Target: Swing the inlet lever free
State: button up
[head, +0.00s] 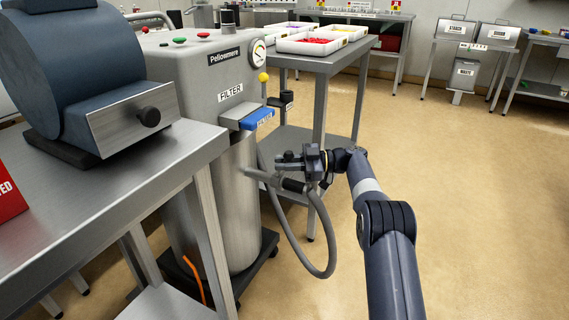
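I cannot read the word "inlet" on any part, so this being the inlet lever is uncertain. My gripper (287,164) is below and to the right of the yellow knob, apart from it. It is beside the grey hose fitting with a dark grip (290,185). Its fingers are small and overlap the fitting, so I cannot tell their opening or contact.
A grey hose (330,250) loops below my gripper. A steel bench (110,190) with a blue drum unit (70,60) is at left. A table with white trays (310,46) stands behind. The floor (470,180) at right is clear.

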jog(key=o, duration=0.3)
jog(key=w+d+p, duration=0.1)
jog(key=d+p, duration=0.2)
jog(key=d, duration=0.7)
jog(key=shift+w+d, duration=0.25)
jog(key=shift+d, duration=0.1)
jog(key=shift+a+r, duration=0.1)
jog(key=a+b, duration=0.1)
jog(key=a, duration=0.2)
jog(key=s+a+b, duration=0.1)
jog(key=a, duration=0.3)
jog(key=a+b, duration=0.1)
jog(key=a, duration=0.2)
jog(key=shift+s+a, duration=0.3)
jog(key=shift+a, duration=0.1)
jog(key=shift+d, duration=0.1)
jog(key=shift+w, duration=0.1)
